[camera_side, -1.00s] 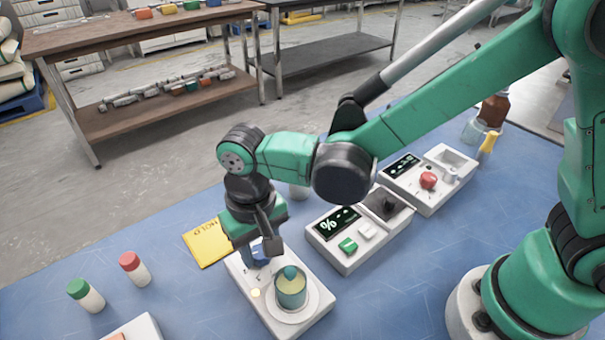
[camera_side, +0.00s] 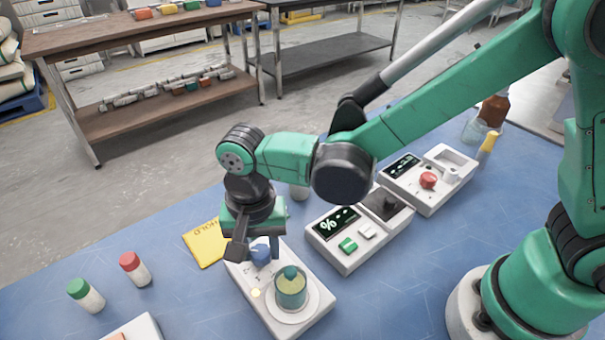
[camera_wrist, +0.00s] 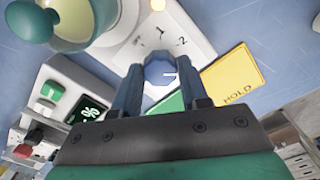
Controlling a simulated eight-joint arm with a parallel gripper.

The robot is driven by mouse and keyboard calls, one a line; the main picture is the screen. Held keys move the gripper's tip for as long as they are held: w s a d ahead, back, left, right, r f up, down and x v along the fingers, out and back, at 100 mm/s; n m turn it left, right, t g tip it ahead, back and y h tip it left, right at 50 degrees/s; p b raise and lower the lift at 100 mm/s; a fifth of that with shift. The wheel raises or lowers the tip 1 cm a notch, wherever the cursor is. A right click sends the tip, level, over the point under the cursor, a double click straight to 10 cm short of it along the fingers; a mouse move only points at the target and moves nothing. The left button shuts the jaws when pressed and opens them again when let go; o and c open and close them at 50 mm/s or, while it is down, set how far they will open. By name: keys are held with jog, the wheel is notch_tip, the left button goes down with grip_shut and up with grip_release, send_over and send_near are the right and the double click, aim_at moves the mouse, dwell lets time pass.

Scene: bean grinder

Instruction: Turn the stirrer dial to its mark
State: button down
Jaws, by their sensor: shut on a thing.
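The stirrer (camera_side: 283,313) is a white base on the blue table. It carries a round plate with a yellowish-green beaker (camera_side: 290,287). In the side view my gripper (camera_side: 257,252) partly covers the dial.
A yellow HOLD card (camera_side: 205,243) lies beside the stirrer. A white device with a percent display (camera_side: 336,222) stands to the right, and another with a red knob (camera_side: 428,181) beyond it. Bottles with green (camera_side: 85,295) and red (camera_side: 134,268) caps stand at the left.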

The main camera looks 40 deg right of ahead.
aim_at(261, 251)
dwell(0.3)
jog(key=shift+c, duration=2.3)
grip_release()
jog(key=shift+r, duration=2.8)
jog(key=s+d+r+n+t, duration=0.1)
jog(key=d+r+n+t, duration=0.1)
jog(key=d, duration=0.7)
jog(key=s+d+r+n+t, duration=0.1)
jog(key=d+n+t, duration=0.3)
jog(key=d, duration=0.6)
jog(key=shift+r+n+t, duration=0.4)
jog(key=shift+r+t, duration=0.2)
jog(key=shift+r, duration=0.2)
